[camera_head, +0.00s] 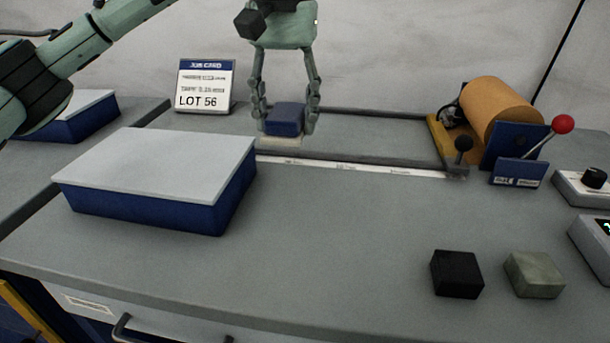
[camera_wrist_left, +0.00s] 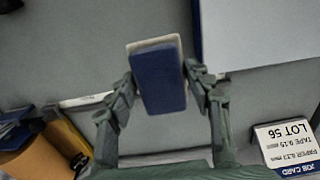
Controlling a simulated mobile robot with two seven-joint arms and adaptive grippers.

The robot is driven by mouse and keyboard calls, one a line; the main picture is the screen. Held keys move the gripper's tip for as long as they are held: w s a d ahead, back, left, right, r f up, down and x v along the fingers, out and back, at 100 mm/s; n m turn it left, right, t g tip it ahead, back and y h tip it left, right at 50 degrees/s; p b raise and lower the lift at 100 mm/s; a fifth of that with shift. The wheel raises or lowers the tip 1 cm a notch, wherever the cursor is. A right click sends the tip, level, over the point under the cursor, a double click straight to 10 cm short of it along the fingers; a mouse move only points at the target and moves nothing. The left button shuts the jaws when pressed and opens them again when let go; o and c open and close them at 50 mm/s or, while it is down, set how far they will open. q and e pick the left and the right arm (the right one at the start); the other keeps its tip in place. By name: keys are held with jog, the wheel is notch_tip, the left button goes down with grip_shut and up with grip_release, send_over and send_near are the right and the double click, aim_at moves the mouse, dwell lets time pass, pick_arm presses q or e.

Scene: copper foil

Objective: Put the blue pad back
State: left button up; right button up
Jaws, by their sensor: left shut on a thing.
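The blue pad (camera_head: 284,120) has a pale cream underside and is held between the fingers of my left gripper (camera_head: 285,124), near the back of the bench. In the left wrist view, the pad (camera_wrist_left: 158,80) lies between both fingertips of the gripper (camera_wrist_left: 160,88), with its cream layer showing at the far edge. The gripper is shut on it, fingers pointing down. Whether the pad touches the bench top is hard to tell. A black block (camera_head: 457,274) and a grey-green block (camera_head: 534,275) sit at the front right of the bench. My right gripper is not in view.
A blue box with a pale top (camera_head: 155,195) stands at left. A job card (camera_head: 205,86) stands behind it. A rail strip (camera_head: 350,167) crosses the bench to an orange roll (camera_head: 502,112) with a red-knobbed lever. The bench's front middle is clear.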

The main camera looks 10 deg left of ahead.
aim_at(287, 186)
pick_arm(q)
jog(key=shift+f, duration=5.05)
jog(key=o, duration=1.2)
jog(key=shift+r, duration=0.1)
notch_tip(287, 186, up, 12)
jog(key=shift+r, duration=0.1)
notch_tip(287, 186, down, 13)
jog(key=shift+a+r, duration=0.1)
jog(key=shift+r, duration=2.2)
